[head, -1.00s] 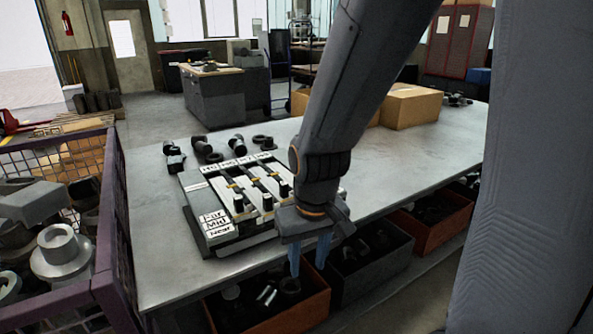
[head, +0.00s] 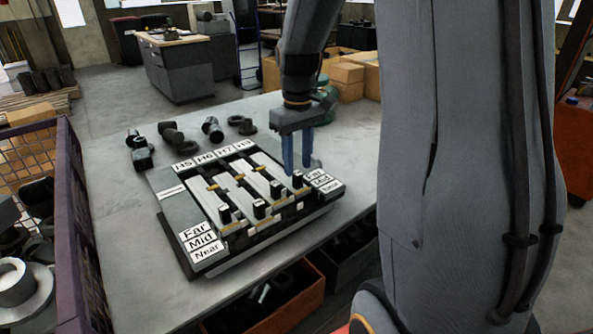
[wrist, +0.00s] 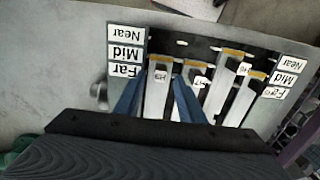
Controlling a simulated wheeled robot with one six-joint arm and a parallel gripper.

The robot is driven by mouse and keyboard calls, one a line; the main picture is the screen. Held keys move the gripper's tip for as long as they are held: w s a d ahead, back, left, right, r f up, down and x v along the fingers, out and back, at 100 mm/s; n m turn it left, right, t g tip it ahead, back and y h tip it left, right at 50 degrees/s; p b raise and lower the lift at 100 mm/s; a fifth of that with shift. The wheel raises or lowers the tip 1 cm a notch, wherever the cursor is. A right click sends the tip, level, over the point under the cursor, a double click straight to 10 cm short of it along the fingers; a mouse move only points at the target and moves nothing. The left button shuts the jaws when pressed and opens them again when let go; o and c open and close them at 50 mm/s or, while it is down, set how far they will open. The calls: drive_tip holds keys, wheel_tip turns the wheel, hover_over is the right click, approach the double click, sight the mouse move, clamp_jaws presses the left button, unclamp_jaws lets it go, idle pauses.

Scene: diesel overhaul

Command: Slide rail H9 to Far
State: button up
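The rail fixture (head: 175,205) sits on the grey bench, with several pale sliding rails side by side, each with a black upright knob. Rail H9's knob (head: 297,180) is at the right end in the head view, beside the right Far/Mid/Near labels (head: 321,182). In the wrist view, upside down, the H9 rail (wrist: 157,100) is at the left. My gripper (head: 299,168) is over this rail, pointing down. Its fingers (wrist: 158,86) are apart, one on each side of the H9 rail; contact is not visible. I cannot tell exactly which label H9 lines up with.
The H7 knob (head: 276,190) stands close to the left of H9. Dark fittings (head: 172,132) lie on the bench behind the fixture. A purple mesh crate (head: 80,230) is at the left. Orange bins (head: 300,312) sit under the bench edge. Bench right of the fixture is clear.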

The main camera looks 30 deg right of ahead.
sight(297, 172)
drive_tip(key=shift+f+p, duration=0.45)
drive_tip(key=shift+f, duration=1.75)
clamp_jaws()
